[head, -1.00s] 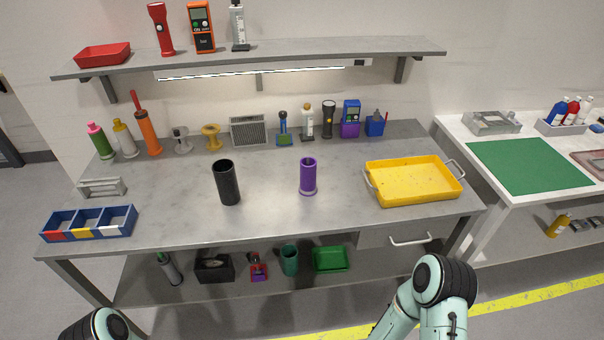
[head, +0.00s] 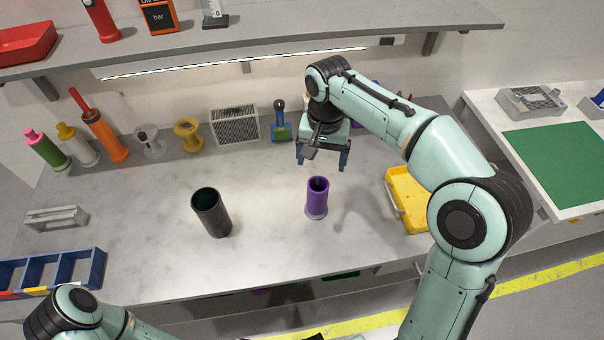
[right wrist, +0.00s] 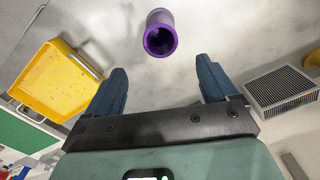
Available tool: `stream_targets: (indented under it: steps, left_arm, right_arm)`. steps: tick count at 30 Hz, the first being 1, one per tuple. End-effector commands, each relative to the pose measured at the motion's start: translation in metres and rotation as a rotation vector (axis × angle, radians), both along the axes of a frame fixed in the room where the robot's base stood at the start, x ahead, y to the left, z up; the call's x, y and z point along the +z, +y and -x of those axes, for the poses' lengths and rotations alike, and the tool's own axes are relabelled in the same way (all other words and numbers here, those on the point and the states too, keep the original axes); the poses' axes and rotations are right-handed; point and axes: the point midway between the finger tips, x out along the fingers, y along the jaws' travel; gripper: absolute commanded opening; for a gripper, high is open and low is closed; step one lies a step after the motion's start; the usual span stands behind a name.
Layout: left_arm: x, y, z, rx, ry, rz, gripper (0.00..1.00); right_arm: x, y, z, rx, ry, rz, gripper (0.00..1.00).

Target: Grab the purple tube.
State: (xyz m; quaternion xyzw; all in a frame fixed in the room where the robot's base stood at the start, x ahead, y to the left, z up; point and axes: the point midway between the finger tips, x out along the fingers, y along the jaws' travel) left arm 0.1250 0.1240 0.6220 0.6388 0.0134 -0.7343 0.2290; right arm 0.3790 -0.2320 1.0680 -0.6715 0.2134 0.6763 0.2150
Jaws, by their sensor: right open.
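The purple tube (head: 317,198) stands upright on the grey workbench, right of a black tube. In the right wrist view the purple tube (right wrist: 160,34) shows its open top, beyond the fingertips and between their lines. My right gripper (head: 322,168) is above the bench, just behind and above the purple tube in the head view. Its two blue fingers are spread and empty, also in the right wrist view (right wrist: 160,75). It does not touch the tube. My left arm shows at the lower left of the head view, but its gripper cannot be seen.
The black tube (head: 211,213) stands left of the purple tube. A yellow tray (head: 400,190) lies to the right, partly behind my right arm. A blue divided bin (head: 60,272) is at the left. Several tools and a grey vent box (head: 236,126) line the back, below a shelf (head: 250,40).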

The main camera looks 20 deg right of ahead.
Motion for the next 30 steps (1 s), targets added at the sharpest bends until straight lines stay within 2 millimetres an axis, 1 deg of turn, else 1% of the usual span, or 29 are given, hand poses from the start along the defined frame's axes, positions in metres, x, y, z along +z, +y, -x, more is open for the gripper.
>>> stream_targets:
  steps: [2, 4, 5, 13, 16, 23, 27, 30]
  left_arm:
    - [-0.001, 0.0, 0.002, 0.0, 0.003, 0.0, 1.0]
    - [-0.003, 0.0, 0.003, 0.0, 0.004, 0.0, 1.0]
    - [-0.004, 0.0, 0.004, 0.0, 0.005, 0.001, 1.0]
    - [-0.015, 0.0, 0.011, 0.001, 0.014, 0.0, 1.0]
    - [-0.017, 0.0, 0.012, 0.0, 0.014, 0.0, 1.0]
    - [-0.019, 0.0, 0.012, 0.0, 0.014, 0.0, 1.0]
    - [-0.021, 0.0, 0.013, 0.0, 0.016, 0.0, 1.0]
    - [-0.022, 0.0, 0.014, 0.0, 0.017, 0.0, 1.0]
  right_arm:
    - [0.004, -0.002, 0.002, -0.008, -0.001, 0.004, 0.86]
    - [-0.001, -0.002, 0.003, -0.011, 0.003, 0.006, 0.86]
    - [-0.005, -0.002, 0.003, -0.011, 0.003, 0.006, 0.86]
    - [-0.058, -0.001, 0.004, -0.009, 0.006, 0.005, 0.86]
    - [-0.07, -0.001, 0.003, -0.009, 0.004, 0.005, 0.86]
    - [-0.086, 0.001, 0.003, -0.009, 0.003, 0.004, 0.86]
    - [-0.108, 0.005, 0.005, -0.008, 0.005, 0.004, 0.86]
    - [-0.121, 0.005, 0.004, -0.009, 0.003, 0.004, 0.86]
